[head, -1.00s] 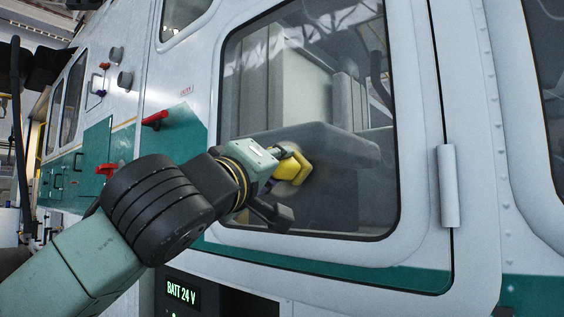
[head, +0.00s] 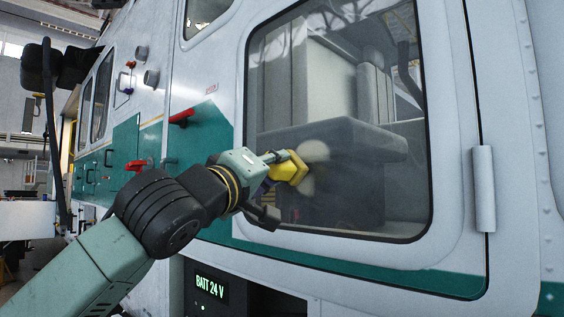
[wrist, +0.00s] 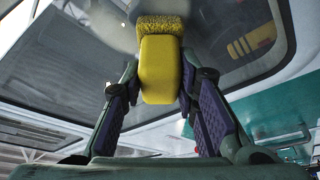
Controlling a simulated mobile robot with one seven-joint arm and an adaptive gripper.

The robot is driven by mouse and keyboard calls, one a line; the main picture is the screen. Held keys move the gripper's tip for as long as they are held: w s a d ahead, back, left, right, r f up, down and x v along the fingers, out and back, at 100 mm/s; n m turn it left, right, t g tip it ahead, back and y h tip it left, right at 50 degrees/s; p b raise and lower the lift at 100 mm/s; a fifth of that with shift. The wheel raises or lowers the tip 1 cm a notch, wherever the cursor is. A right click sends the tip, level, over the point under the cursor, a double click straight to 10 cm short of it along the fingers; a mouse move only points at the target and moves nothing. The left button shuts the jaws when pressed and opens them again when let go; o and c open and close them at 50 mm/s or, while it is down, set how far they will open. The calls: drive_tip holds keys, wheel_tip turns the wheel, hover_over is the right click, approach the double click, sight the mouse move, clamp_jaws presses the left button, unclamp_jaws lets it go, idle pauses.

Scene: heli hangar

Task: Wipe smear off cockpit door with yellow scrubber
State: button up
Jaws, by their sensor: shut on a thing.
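My gripper (head: 274,172) is shut on the yellow scrubber (head: 292,170), in front of the lower left of the cockpit door's window (head: 360,185). In the wrist view the scrubber (wrist: 160,70) sits between both fingers, its rough sponge end pointing away from my gripper (wrist: 160,88). A yellow reflection of the sponge shows in the glass, apart from the sponge, so a gap seems to be there. A pale, hazy smear (head: 315,153) is on the glass just right of the scrubber. The scrubber hides part of that area. The white and green cockpit door (head: 452,180) is closed.
A red handle (head: 181,117) sticks out left of the window, above my arm. A pale vertical hinge cover (head: 483,189) stands out at the door's right edge. A panel reading BATT 24 V (head: 209,289) is below the door. The glass right of the smear is unobstructed.

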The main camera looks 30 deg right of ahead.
drive_tip(key=shift+w+a+r+p, duration=0.3)
drive_tip(key=shift+w+r+p, duration=0.2)
drive_tip(key=shift+w+r, duration=0.35)
drive_tip(key=shift+s+d+r+b, duration=0.15)
drive_tip(key=shift+s+b, duration=0.1)
drive_tip(key=shift+s, duration=0.15)
drive_tip(key=shift+s+d+f+b, duration=0.1)
drive_tip(key=shift+s+d+b, duration=0.1)
drive_tip(key=shift+s, duration=0.2)
drive_tip(key=s+d+b, duration=0.3)
drive_tip(key=s+b, duration=0.2)
drive_tip(key=s, duration=0.5)
drive_tip(key=shift+d, duration=0.2)
idle(0.7)
drive_tip(key=shift+r, duration=0.1)
drive_tip(key=s+a, duration=0.2)
drive_tip(key=a, duration=0.3)
drive_tip(key=shift+a, duration=0.35)
